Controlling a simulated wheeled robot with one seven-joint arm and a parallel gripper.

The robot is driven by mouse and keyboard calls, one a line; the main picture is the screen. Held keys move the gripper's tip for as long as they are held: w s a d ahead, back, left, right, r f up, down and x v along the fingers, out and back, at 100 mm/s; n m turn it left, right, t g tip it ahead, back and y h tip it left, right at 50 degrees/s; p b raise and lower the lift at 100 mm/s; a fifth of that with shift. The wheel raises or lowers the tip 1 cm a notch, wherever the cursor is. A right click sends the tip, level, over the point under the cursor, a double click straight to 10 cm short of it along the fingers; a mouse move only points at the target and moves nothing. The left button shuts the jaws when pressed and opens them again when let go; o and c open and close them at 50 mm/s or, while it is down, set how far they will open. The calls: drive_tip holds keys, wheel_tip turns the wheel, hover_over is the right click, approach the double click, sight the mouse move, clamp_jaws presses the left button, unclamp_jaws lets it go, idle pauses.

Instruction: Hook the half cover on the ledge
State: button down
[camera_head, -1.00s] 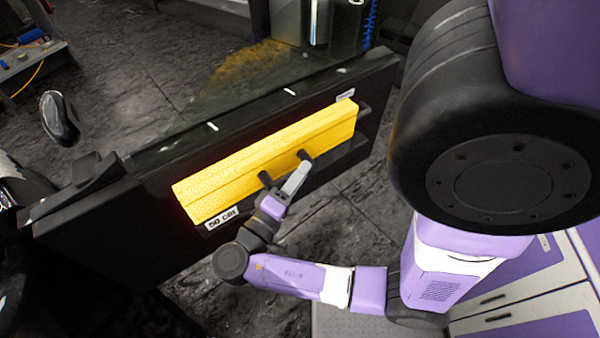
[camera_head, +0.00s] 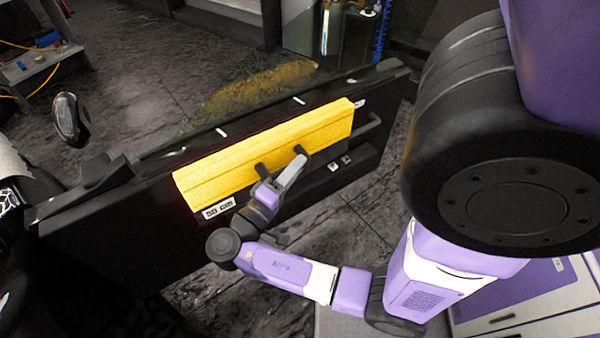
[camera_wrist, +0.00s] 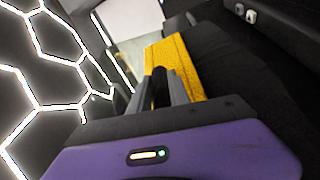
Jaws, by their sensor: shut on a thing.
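The half cover is a long yellow bar-shaped piece (camera_head: 262,150), held in front of the dark door panel. My gripper (camera_head: 280,162) is shut on its lower edge near the middle. In the wrist view the yellow cover (camera_wrist: 176,62) runs away beyond my gripper fingers (camera_wrist: 160,88). The ledge is the top edge (camera_head: 300,102) of the black door panel. The cover lies just below and in front of this edge, tilted up to the right like the door. I cannot tell whether it touches the door.
A door handle (camera_head: 368,128) sticks out right of the cover. Window switches (camera_head: 340,164) sit below it, and they also show in the wrist view (camera_wrist: 245,12). A white label (camera_head: 218,208) is under the cover's left end. A side mirror (camera_head: 71,118) stands at left.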

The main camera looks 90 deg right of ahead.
sight(282, 156)
drive_tip(key=shift+w+d+f+b, duration=0.1)
drive_tip(key=shift+w+d+b, duration=0.2)
drive_tip(key=shift+w+d, duration=0.35)
drive_tip(key=shift+w+d+b, duration=0.25)
drive_tip(key=shift+w+d, duration=0.25)
drive_tip(key=shift+d, duration=0.4)
drive_tip(key=shift+w+d+f+b, duration=0.1)
drive_tip(key=shift+w+d+b, duration=0.2)
drive_tip(key=shift+w+d, duration=0.35)
drive_tip(key=shift+d+f, duration=0.15)
drive_tip(key=shift+d, duration=0.15)
drive_tip(key=shift+s+f+b, duration=0.1)
drive_tip(key=shift+f+b, duration=1)
drive_tip(key=shift+f, duration=0.1)
drive_tip(key=shift+d+f, duration=0.1)
drive_tip(key=c, duration=1.1)
unclamp_jaws()
drive_tip(key=shift+c, duration=0.2)
